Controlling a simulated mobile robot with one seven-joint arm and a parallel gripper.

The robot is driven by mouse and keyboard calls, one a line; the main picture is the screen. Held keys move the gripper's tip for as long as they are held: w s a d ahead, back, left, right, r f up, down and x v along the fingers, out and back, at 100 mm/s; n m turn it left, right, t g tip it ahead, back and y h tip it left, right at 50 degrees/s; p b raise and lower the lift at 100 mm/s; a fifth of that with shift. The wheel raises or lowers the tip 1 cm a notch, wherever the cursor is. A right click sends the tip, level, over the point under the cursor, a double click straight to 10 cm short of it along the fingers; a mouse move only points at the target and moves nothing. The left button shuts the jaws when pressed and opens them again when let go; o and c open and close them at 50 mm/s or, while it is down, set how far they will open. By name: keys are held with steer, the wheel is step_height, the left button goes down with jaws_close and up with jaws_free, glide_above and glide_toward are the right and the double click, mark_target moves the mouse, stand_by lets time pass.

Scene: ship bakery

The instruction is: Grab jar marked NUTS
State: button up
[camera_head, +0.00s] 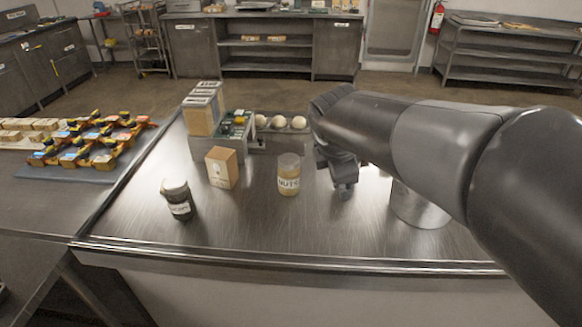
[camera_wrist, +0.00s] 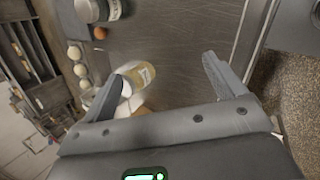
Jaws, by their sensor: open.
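The jar marked NUTS (camera_head: 288,178) stands upright on the steel table, with pale tan contents and a white label. My gripper (camera_head: 345,188) is open and empty just to its right in the head view, apart from the jar. In the wrist view the spread fingers of my gripper (camera_wrist: 168,62) show. A yellowish jar with a white label (camera_wrist: 137,77) lies in view by the left finger, which partly covers it. Its lettering is too small to read, so I cannot tell whether it is the NUTS jar.
A dark labelled jar (camera_head: 179,200) and a tan box (camera_head: 221,168) stand left of the NUTS jar. Behind are cartons (camera_head: 202,110) and pale round balls (camera_head: 279,122). A metal pot (camera_head: 418,207) stands right, partly behind my arm. The table front is clear.

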mark_target(288, 169)
steer(key=w+a+f+n, duration=0.4)
steer(key=w+a+n, duration=0.6)
steer(key=a+n, duration=0.25)
steer(key=shift+n+t, duration=0.35)
steer(key=shift+t, duration=0.05)
steer(key=x, duration=1)
steer(key=shift+w+a+f, duration=0.15)
steer(key=shift+a+f, duration=0.1)
steer(key=shift+f, duration=0.15)
steer(key=shift+c, duration=0.6)
steer(key=c, duration=1.2)
steer(key=shift+c, duration=0.3)
steer(key=shift+r, duration=0.15)
